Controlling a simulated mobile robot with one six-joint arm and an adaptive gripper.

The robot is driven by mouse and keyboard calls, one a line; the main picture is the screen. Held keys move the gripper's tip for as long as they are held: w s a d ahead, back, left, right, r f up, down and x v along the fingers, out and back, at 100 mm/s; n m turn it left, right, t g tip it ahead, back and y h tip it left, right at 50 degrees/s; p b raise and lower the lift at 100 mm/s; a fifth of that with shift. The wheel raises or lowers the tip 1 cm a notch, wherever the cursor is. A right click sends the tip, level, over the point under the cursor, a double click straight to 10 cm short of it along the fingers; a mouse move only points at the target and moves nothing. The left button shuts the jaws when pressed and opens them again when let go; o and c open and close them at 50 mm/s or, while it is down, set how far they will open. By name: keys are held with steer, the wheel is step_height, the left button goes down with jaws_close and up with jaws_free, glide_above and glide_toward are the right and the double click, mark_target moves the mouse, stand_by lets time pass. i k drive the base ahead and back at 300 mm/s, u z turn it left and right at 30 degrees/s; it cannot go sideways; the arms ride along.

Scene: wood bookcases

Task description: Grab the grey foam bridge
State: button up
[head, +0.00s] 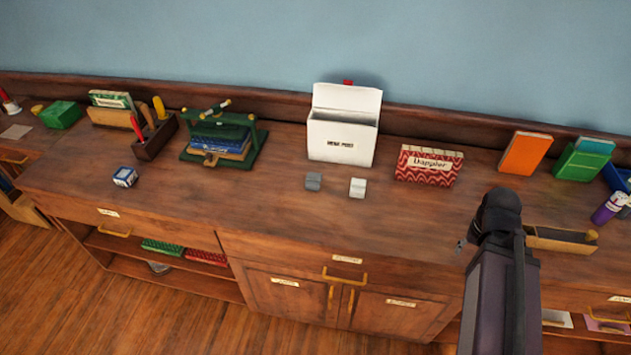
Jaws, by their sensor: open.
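A small grey block (313,181), which looks like the grey foam bridge, stands on the wooden counter in front of the white card box. It is near the middle of the head view. A similar white block (358,187) stands just to its right, apart from it. My arm rises at the lower right of the view. Only a small dark piece of what seems to be my gripper (461,243) shows left of the arm; the rest is hidden behind it. It is well to the right of the grey block, open and away from it.
The white box (340,139) stands behind the blocks, with a red patterned box (428,166) to its right. A green press (223,141) and a small blue-and-white box (125,177) are at left. A wooden tray (560,241) lies right of my arm. The counter front is clear.

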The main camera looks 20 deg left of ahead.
mark_target(314, 179)
steer(key=z, duration=0.1)
steer(key=k, duration=1.05)
steer(key=u, duration=0.5)
steer(key=i, duration=1)
steer(key=u, duration=0.05)
